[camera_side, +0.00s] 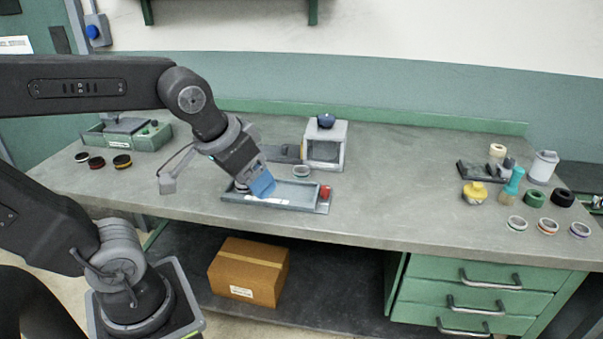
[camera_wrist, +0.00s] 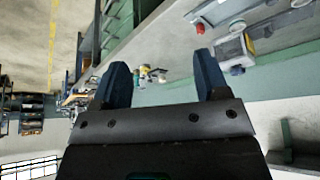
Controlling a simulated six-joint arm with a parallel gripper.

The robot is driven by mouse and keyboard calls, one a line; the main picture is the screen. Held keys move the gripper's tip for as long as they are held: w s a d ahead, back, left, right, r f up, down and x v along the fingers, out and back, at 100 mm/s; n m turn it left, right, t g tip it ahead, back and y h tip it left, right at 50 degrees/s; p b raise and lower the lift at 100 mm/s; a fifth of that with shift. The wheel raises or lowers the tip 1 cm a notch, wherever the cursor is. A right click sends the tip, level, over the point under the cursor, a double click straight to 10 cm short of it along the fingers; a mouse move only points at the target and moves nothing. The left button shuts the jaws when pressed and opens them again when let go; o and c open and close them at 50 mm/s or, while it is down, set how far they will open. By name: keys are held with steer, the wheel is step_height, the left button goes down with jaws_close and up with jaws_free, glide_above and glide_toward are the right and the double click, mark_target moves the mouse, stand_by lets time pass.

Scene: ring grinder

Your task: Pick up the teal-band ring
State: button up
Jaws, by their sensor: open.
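A pale ring with a greenish-teal band (camera_side: 517,224) lies on the bench at the front right, leftmost in a row of similar rings. Another pale ring (camera_side: 301,172) sits by the grinder, and its band color is too small to tell. My gripper (camera_side: 262,186) has blue fingers and is above the shallow grey tray (camera_side: 295,207), far left of the row. In the wrist view my gripper (camera_wrist: 163,77) has its two fingers apart with nothing between them. A pale ring (camera_side: 241,187) shows partly behind the fingers at the tray's left end.
The row also holds an orange-band ring (camera_side: 547,227) and a purple-band ring (camera_side: 580,230). Behind it stand a brush (camera_side: 512,183), a yellow item (camera_side: 474,192), a green roll (camera_side: 535,198) and a white canister (camera_side: 543,167). The grey grinder box (camera_side: 325,147) stands mid-bench.

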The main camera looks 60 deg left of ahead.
steer(key=w+a+n+g+y, duration=0.15)
steer(key=w+a+n, duration=0.35)
steer(key=w, duration=0.5)
steer(key=n+g+y, duration=0.2)
steer(key=n, duration=0.5)
glide_above(302, 167)
steer(key=s+d, duration=0.3)
steer(key=d, duration=0.1)
steer(key=f, duration=1.6)
steer(key=shift+w+a+f, duration=0.1)
steer(key=shift+w+f, duration=0.15)
steer(key=shift+f, duration=0.15)
steer(key=shift+x, duration=3)
steer(key=c, duration=0.8)
